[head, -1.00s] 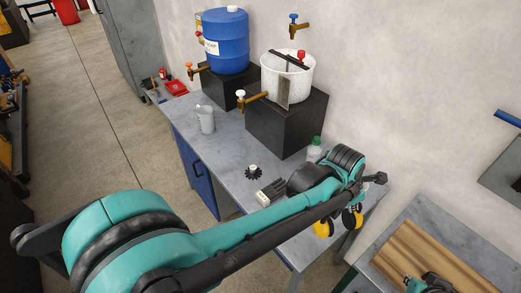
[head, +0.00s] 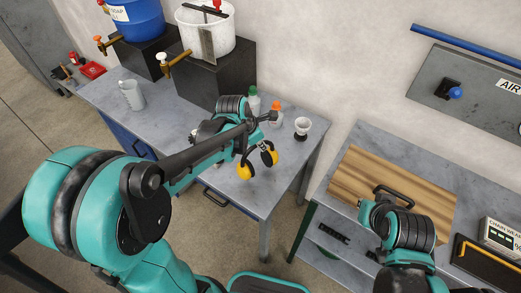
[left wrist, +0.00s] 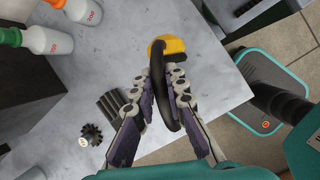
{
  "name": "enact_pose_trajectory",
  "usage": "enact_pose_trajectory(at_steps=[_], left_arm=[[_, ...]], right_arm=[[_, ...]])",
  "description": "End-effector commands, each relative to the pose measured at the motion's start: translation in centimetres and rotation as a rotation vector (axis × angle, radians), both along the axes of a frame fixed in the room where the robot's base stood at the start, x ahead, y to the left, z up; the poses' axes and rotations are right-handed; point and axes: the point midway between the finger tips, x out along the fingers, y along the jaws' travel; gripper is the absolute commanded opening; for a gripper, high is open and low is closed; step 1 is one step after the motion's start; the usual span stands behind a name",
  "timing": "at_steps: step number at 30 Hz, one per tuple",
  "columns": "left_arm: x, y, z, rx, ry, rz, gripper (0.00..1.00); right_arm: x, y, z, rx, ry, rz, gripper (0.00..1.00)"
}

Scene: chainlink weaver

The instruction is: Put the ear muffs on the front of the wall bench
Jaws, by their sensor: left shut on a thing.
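The ear muffs (head: 244,171) have yellow cups and a black band. My left gripper (left wrist: 164,82) is shut on the black band, as the left wrist view shows, with a yellow cup (left wrist: 170,46) beyond the fingertips. In the head view they hang over the right front part of a grey-topped bench (head: 240,194) against the wall. A second grey bench (head: 335,186) stands along the wall to its right; I cannot tell which is the wall bench. My right arm (head: 398,228) is over the right bench; its fingers are not visible.
A blue drum (head: 137,20) and a white bucket (head: 207,34) stand on black blocks at the back of the left bench. A wooden board (head: 365,185) covers part of the right bench.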

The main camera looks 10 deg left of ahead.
Motion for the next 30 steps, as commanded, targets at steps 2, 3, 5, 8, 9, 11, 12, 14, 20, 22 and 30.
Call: enact_pose_trajectory(at_steps=[2,3,5,8,9,11,12,14,20,22,30], left_arm=[[0.0,0.0,-1.5,0.000,0.000,0.000,0.00],[0.0,0.0,-2.2,0.000,0.000,0.000,0.00],[0.0,0.0,-3.0,0.000,0.000,0.000,0.00],[0.0,0.0,-3.4,0.000,0.000,0.000,0.00],[0.0,0.0,-3.3,0.000,0.000,0.000,0.00],[0.0,0.0,-3.2,0.000,0.000,0.000,0.00],[0.0,0.0,-3.2,0.000,0.000,0.000,0.00],[0.0,0.0,-3.3,0.000,0.000,0.000,0.00],[0.0,0.0,-3.5,0.000,0.000,0.000,0.33],[0.0,-0.1,-3.5,0.000,0.000,0.000,0.33],[0.0,-0.1,-3.2,0.000,0.000,0.001,0.33]], right_arm=[[0.0,0.0,-0.6,0.000,0.000,0.000,0.00],[0.0,0.0,-0.9,0.000,0.000,0.000,0.00],[0.0,0.0,-1.2,0.000,0.000,0.000,0.00],[0.0,0.0,-1.2,0.000,0.000,0.000,0.00],[0.0,0.0,-1.2,0.000,0.000,0.000,0.00],[0.0,0.0,-1.1,0.000,0.000,0.000,0.00],[0.0,0.0,-1.1,0.000,0.000,0.000,0.00],[0.0,0.0,-1.1,0.000,0.000,0.000,0.00],[0.0,0.0,-1.4,0.000,0.000,0.000,0.00],[0.0,0.0,-1.4,0.000,0.000,0.000,0.00],[0.0,0.0,-1.1,0.000,0.000,0.000,0.00]])
